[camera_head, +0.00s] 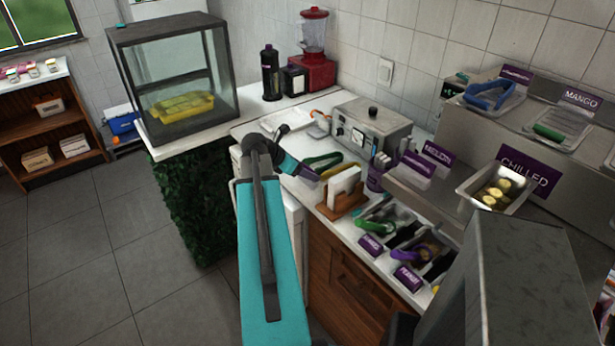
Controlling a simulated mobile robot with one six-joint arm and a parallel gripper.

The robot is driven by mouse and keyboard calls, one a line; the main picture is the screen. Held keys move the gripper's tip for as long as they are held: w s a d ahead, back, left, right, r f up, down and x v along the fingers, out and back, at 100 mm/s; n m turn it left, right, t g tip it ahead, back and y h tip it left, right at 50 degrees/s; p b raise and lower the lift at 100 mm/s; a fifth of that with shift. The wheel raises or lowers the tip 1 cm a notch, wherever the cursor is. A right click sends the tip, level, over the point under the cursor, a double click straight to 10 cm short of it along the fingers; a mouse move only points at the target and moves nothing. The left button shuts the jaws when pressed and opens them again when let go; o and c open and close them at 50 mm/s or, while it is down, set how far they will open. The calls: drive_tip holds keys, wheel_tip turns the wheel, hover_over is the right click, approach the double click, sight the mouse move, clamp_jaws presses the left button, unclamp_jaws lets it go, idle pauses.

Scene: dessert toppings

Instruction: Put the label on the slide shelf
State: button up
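Several purple labels stand on the right side: a MELON label (438,154) on the counter's stepped edge, a CHILLED label (527,172) behind a tray of slices, and a MANGO label (580,97) on the upper steel shelf (545,84). I cannot tell which label or which shelf the task means. My gripper (311,174) is at the end of my teal arm, above the counter, left of the white cards in a wooden holder. A dark purple patch shows at its tip; I cannot tell whether it is a finger or a held thing. Its fingers are too small to read.
The wooden card holder (342,205), green tongs (324,160) and a steel appliance (371,128) crowd the counter near my gripper. Utensil trays with small purple tags (371,246) line the front. A glass case (176,72) stands back left. Floor at left is clear.

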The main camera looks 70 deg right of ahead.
sight(305, 181)
drive_tip(key=shift+r, duration=0.1)
drive_tip(key=shift+r+b, duration=0.6)
drive_tip(key=shift+r, duration=1.05)
drive_tip(key=a+r+b, duration=0.1)
drive_tip(key=a+b, duration=1.5)
drive_tip(key=b, duration=0.2)
drive_tip(key=shift+r, duration=0.2)
